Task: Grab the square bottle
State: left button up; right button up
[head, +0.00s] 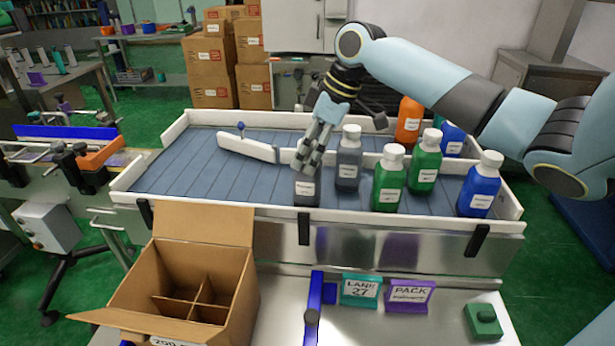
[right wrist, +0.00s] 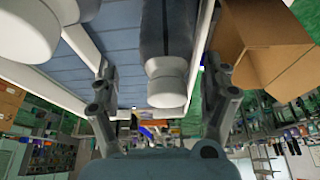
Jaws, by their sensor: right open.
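My right gripper (head: 310,162) is open, pointing down over a dark grey bottle (head: 305,190) at the front of the grey conveyor. The gripper hides that bottle's top. In the right wrist view, a dark grey bottle with a white cap (right wrist: 166,82) shows between the spread fingers (right wrist: 163,88), with a gap on both sides. A second grey bottle (head: 348,165) stands just right of the gripper. Green bottles (head: 388,185) (head: 425,165), blue bottles (head: 480,190) (head: 453,140) and an orange bottle (head: 408,122) stand farther right. I cannot tell for sure which is square. My left gripper is out of view.
The conveyor (head: 190,170) has white side rails and a white diverter bar (head: 247,148); its left part is clear. An open divided cardboard box (head: 240,290) stands in front. Lane and pack signs (head: 360,290) (head: 410,295) and a green button box (head: 483,320) sit on the front table.

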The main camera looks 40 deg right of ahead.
jog(key=x, duration=0.2)
jog(key=a+x, duration=0.1)
jog(key=shift+f, duration=0.25)
jog(key=shift+w+f, duration=0.1)
jog(key=shift+f, duration=0.1)
jog(key=c, duration=1.6)
jog(key=shift+r, duration=0.1)
